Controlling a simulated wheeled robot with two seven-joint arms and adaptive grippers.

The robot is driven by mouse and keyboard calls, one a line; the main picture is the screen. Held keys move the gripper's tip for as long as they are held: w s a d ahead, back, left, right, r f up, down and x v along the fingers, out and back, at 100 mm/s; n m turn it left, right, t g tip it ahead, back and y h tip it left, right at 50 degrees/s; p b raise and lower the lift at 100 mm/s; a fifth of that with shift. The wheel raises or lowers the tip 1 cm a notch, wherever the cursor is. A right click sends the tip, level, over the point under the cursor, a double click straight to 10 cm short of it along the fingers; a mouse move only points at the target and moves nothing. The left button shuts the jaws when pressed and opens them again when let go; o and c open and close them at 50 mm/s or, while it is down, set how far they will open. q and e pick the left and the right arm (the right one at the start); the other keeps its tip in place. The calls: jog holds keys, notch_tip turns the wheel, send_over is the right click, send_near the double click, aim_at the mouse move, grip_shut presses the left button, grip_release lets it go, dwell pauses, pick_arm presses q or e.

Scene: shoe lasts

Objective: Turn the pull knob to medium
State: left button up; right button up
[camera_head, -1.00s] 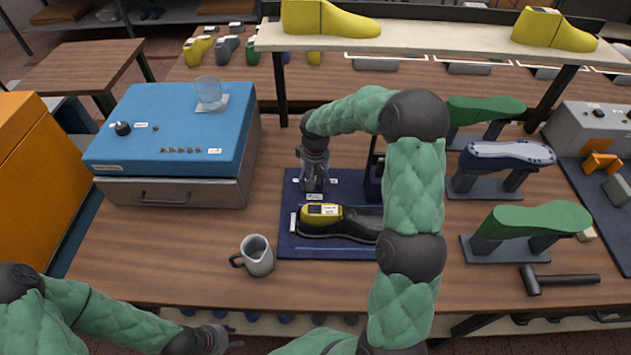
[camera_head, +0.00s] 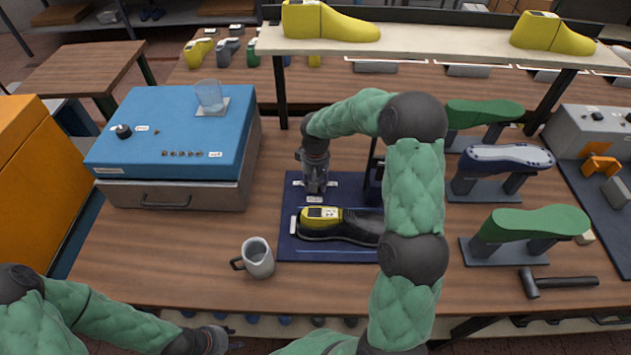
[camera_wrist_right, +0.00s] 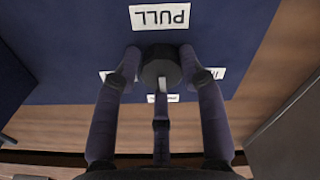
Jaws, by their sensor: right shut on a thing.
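The dark round pull knob (camera_wrist_right: 160,68) shows in the right wrist view, in front of a white label (camera_wrist_right: 160,16) reading PULL, upside down in that picture. My right gripper (camera_wrist_right: 158,72) is shut on the knob, with fingers on both sides of it. In the head view my right gripper (camera_head: 316,184) is over the back left part of the blue base plate (camera_head: 345,255), and it hides the knob there. Small white labels beside the knob are partly covered by the fingers. My left gripper (camera_head: 232,338) is open and empty, low near the table's front edge.
A black shoe with a yellow last (camera_head: 325,217) lies on the blue plate in front of my right gripper. A grey mug (camera_head: 258,260) stands to its left. Green lasts (camera_head: 530,222) and a hammer (camera_head: 560,283) are at right.

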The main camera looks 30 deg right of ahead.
jog(key=o, duration=1.1)
jog(key=shift+s+a+f, duration=0.2)
jog(key=shift+s+f, duration=0.05)
jog(key=shift+s, duration=0.1)
jog(key=shift+r, duration=0.15)
jog(key=shift+w+d+r, duration=0.1)
jog(key=shift+w, duration=0.05)
jog(key=shift+r, duration=0.25)
notch_tip(320, 180, up, 11)
jog(key=shift+r, duration=0.15)
